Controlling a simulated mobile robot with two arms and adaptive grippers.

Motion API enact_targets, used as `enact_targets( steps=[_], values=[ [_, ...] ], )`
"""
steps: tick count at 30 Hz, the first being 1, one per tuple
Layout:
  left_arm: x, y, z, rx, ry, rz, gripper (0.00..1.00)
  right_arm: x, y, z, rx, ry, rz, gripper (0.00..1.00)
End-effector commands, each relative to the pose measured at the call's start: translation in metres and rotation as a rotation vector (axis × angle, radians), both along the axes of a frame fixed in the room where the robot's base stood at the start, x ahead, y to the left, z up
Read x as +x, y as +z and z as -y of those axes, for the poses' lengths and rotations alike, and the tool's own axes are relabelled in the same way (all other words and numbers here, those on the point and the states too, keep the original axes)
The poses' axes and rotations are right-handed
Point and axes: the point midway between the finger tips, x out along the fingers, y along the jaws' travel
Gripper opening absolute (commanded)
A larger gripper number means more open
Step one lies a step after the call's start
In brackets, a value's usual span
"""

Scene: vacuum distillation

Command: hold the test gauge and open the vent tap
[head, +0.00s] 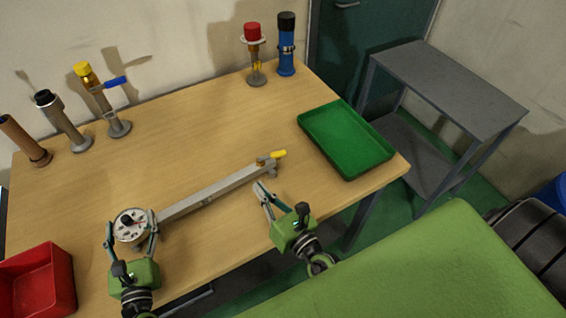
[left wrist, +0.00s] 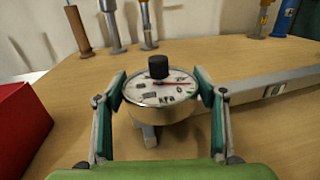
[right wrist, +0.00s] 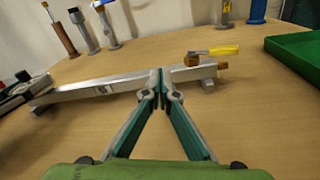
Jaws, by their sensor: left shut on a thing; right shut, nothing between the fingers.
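The test gauge (head: 131,225) is a round white dial with a black knob on top, at the left end of a grey metal bar (head: 212,194). My left gripper (head: 131,232) is shut on the gauge, one finger on each side; the left wrist view shows its dial (left wrist: 160,93) between the fingers. The vent tap (head: 272,157) has a yellow lever and a brass body at the bar's right end; it also shows in the right wrist view (right wrist: 222,50). My right gripper (head: 262,190) is shut and empty, its fingertips beside the bar, left of and apart from the tap.
A green tray (head: 345,172) lies at the table's right, a red bin (head: 38,283) at the front left. Several upright fittings stand along the back, including a yellow-capped one with a blue lever (head: 104,98) and a blue cylinder (head: 286,46).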

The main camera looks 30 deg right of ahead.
Motion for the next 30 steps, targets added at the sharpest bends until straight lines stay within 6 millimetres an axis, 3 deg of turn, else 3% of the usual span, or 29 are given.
enact_targets(
  steps=[1, 6, 12, 17, 30],
  values=[
    [0.000, 0.000, 0.000, 0.000, 0.000, 0.000, 0.21, -0.019, -0.005, 0.015, -0.052, -0.061, 0.008, 0.00],
    [0.000, 0.000, 0.000, 0.001, -0.001, 0.000, 0.21, -0.060, -0.005, 0.055, -0.208, -0.217, 0.039, 0.00],
    [0.000, 0.000, 0.000, 0.001, -0.001, 0.000, 0.21, -0.077, -0.003, 0.073, -0.284, -0.290, 0.048, 0.00],
    [0.000, 0.000, 0.000, 0.000, -0.001, 0.000, 0.21, -0.058, -0.002, 0.077, -0.288, -0.297, 0.052, 0.00],
    [0.000, 0.000, 0.000, 0.000, 0.000, 0.001, 0.21, 0.032, -0.003, 0.088, -0.287, -0.293, 0.050, 0.00]
  ],
)
